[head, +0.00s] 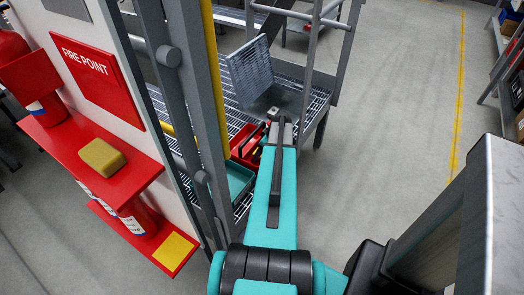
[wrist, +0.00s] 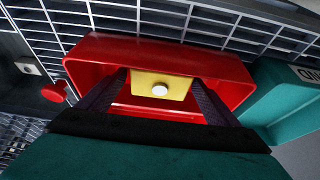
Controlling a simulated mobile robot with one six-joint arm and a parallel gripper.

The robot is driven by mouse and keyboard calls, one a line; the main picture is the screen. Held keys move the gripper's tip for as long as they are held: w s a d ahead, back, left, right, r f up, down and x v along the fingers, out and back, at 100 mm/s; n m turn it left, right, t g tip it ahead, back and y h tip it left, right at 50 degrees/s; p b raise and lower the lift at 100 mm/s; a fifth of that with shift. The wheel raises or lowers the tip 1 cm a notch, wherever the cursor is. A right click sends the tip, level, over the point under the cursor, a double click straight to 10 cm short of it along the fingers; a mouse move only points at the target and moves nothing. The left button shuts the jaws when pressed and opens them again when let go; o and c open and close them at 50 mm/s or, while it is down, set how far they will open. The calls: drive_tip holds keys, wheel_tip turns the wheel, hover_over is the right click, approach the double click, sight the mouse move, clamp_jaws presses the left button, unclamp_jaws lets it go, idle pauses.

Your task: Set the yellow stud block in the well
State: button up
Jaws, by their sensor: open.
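A yellow block with a round white stud (wrist: 160,90) sits inside a red open-topped box (wrist: 85,62) in the wrist view. My gripper (wrist: 160,79) is open, with one dark finger on each side of the block. I cannot tell whether the fingers touch it. In the head view my gripper (head: 262,138) is over the red box (head: 241,142), and my arm hides much of the box and the block. I cannot tell for certain which thing is the well.
A teal bin (head: 238,180) stands next to the red box; it shows at right in the wrist view (wrist: 270,92). Both rest on grating (wrist: 140,25). A red knob (wrist: 54,92) is at left. A grey post (head: 185,100) and fire-point shelf (head: 90,170) stand left.

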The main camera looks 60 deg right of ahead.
drive_tip(key=shift+r, duration=0.1)
drive_tip(key=b+v, duration=0.1)
drive_tip(key=v, duration=1.2)
drive_tip(key=shift+s+r, duration=0.15)
drive_tip(key=shift+r, duration=0.1)
drive_tip(key=shift+o, duration=0.4)
drive_tip(key=shift+b, duration=0.35)
drive_tip(key=b, duration=0.4)
drive_tip(key=shift+f, duration=0.3)
drive_tip(key=shift+r+b, duration=0.2)
drive_tip(key=shift+b, duration=0.45)
drive_tip(key=shift+x, duration=4.25)
